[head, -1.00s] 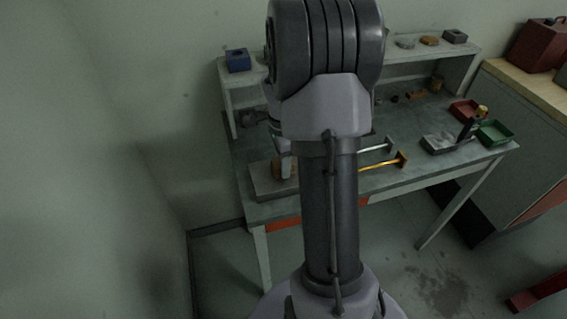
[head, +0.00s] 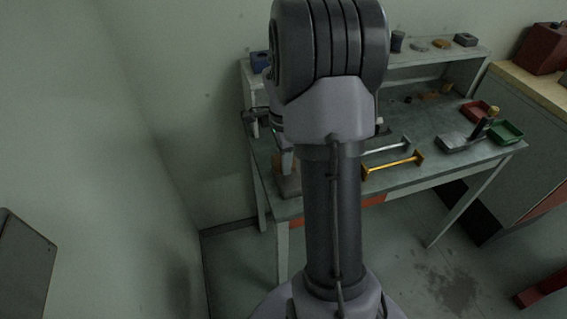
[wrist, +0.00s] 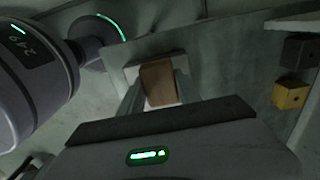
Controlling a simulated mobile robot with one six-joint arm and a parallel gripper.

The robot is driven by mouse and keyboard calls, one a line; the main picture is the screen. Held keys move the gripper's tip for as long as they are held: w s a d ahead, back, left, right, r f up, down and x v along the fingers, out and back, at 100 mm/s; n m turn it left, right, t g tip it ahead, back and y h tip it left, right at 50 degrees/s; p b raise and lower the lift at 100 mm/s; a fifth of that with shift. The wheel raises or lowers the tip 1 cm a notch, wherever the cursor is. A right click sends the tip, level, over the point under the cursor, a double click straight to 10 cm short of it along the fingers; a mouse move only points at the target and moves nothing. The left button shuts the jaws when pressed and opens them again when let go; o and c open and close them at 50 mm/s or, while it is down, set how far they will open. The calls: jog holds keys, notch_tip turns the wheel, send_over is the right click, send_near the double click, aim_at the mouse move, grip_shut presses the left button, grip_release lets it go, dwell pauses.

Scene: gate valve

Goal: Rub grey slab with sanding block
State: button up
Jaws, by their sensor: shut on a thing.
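My gripper (wrist: 160,88) is shut on a brown sanding block (wrist: 159,80), with one finger on each side of it. The grey slab (head: 288,187) lies at the left front corner of the bench, partly hidden by my arm. In the wrist view, a pale strip of the slab (wrist: 131,72) shows beside the block, which is over it. I cannot tell whether the block touches the slab. In the head view, only a sliver of the block shows near my fingers.
A yellow bar handle (head: 392,168) and a grey one (head: 388,148) lie right of the slab. Red (head: 474,110) and green (head: 508,132) trays and a dark grey tray (head: 455,142) are farther right. A raised shelf (head: 430,58) runs along the back.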

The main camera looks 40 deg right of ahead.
jog(key=shift+s+r+p, duration=0.1)
jog(key=shift+r+p, duration=0.2)
jog(key=shift+r, duration=0.3)
notch_tip(320, 180, up, 4)
jog(key=p, duration=0.3)
jog(key=shift+r, duration=0.2)
